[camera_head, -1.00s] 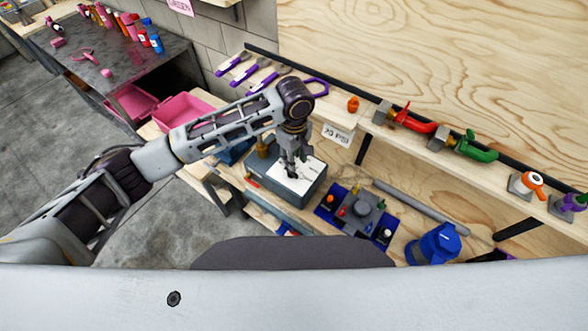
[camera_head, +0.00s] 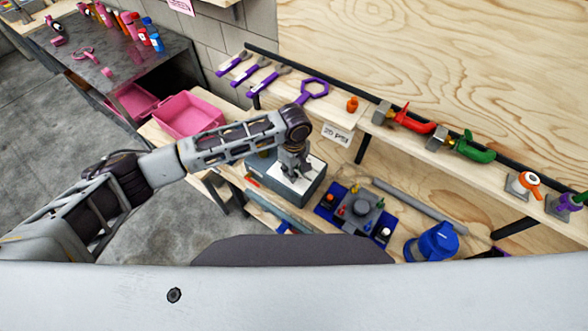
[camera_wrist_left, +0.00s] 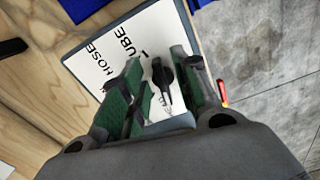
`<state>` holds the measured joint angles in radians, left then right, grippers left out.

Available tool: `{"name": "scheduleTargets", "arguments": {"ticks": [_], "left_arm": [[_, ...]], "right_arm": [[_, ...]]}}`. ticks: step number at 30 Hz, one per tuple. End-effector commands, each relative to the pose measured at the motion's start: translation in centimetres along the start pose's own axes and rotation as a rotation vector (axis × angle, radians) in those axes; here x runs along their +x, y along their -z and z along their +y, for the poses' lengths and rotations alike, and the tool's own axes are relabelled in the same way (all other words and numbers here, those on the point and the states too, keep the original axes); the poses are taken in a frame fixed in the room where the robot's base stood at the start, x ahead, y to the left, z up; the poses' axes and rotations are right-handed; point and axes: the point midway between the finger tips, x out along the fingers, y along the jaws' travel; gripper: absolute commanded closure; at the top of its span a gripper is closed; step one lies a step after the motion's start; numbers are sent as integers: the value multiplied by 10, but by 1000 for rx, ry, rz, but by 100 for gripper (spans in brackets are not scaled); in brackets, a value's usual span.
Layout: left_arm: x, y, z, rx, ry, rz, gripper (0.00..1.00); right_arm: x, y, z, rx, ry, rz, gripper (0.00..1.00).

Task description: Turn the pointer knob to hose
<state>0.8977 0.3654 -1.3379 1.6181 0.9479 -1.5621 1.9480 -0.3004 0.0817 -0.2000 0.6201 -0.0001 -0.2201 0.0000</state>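A grey box (camera_head: 312,187) with a white top plate stands on the workbench. In the left wrist view the plate (camera_wrist_left: 112,42) carries the word HOSE and another word ending in "UBE". The black pointer knob (camera_wrist_left: 163,80) sits on the plate; its narrow end points towards the top of that view, nearer the second word than HOSE. My left gripper (camera_wrist_left: 160,92) is open, with green-padded fingers on either side of the knob. Visible gaps remain beside it. In the head view my left gripper (camera_head: 294,175) is over the plate and hides the knob. My right gripper is not in view.
A blue tray with a grey fixture (camera_head: 358,212) and a blue container (camera_head: 433,243) stand right of the box. A shelf behind holds purple tools (camera_head: 314,88) and red (camera_head: 410,121) and green (camera_head: 475,150) handled valves. A pink bin (camera_head: 188,115) is left.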

Motion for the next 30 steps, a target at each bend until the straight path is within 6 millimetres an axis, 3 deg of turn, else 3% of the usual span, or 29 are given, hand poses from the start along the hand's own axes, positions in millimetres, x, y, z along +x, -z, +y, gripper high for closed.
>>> {"name": "scheduleTargets", "arguments": {"ticks": [1, 8, 20, 30], "left_arm": [[0, 0, 0, 0, 0, 0, 72], [0, 0, 0, 0, 0, 0, 100], [0, 0, 0, 16, 0, 0, 100], [0, 0, -2, 128, 0, -2, 100]], "right_arm": [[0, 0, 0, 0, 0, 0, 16], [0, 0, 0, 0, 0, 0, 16], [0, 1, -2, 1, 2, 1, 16], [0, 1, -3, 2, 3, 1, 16]]}}
